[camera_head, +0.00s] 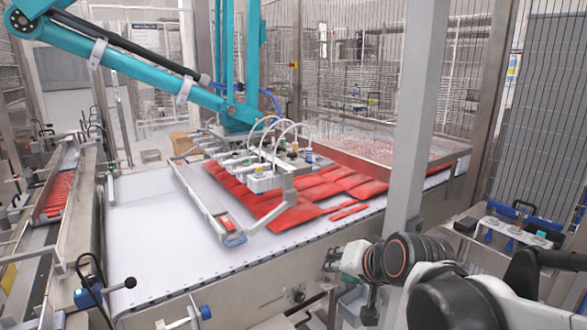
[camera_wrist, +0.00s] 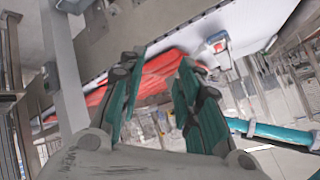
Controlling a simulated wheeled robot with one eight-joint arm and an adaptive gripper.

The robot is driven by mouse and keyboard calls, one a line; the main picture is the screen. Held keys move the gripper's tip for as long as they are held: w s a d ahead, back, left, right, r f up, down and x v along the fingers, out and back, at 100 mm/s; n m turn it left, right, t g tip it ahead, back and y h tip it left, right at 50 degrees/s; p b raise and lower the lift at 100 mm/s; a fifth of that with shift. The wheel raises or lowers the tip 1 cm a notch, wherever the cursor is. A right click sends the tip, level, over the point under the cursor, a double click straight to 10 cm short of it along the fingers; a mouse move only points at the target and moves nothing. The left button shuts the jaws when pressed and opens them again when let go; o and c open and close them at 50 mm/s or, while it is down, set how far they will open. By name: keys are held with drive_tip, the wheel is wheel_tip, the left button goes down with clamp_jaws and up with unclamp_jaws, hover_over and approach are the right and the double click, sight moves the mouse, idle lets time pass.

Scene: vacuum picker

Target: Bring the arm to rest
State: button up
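My arm reaches in from the lower right of the head view. My gripper (camera_head: 352,262) is at its end, beside the front of the conveyor and just left of the grey post (camera_head: 414,120). In the wrist view my gripper (camera_wrist: 158,68) shows two teal and dark fingers spread apart, with nothing between them. Red packs (camera_wrist: 150,76) show beyond the fingers, apart from them. The fingertips are small and partly unclear in the head view.
A white conveyor (camera_head: 150,235) carries red packs (camera_head: 325,188) under a teal picker (camera_head: 165,72) with a suction head (camera_head: 265,178). A side table (camera_head: 480,255) with a tray of tools stands at the right. A wire fence (camera_head: 535,110) rises behind it.

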drive_tip(key=s+d+f+n+g+h, duration=0.1)
drive_tip(key=s+d+f, duration=0.1)
drive_tip(key=s+d, duration=0.3)
drive_tip(key=s+d+f+n+g+h, duration=0.1)
drive_tip(key=s+d, duration=0.4)
drive_tip(key=s, duration=0.8)
drive_tip(key=shift+d+f+n+h, duration=0.25)
drive_tip(key=shift+f+n+h, duration=0.35)
drive_tip(key=shift+n+h, duration=0.1)
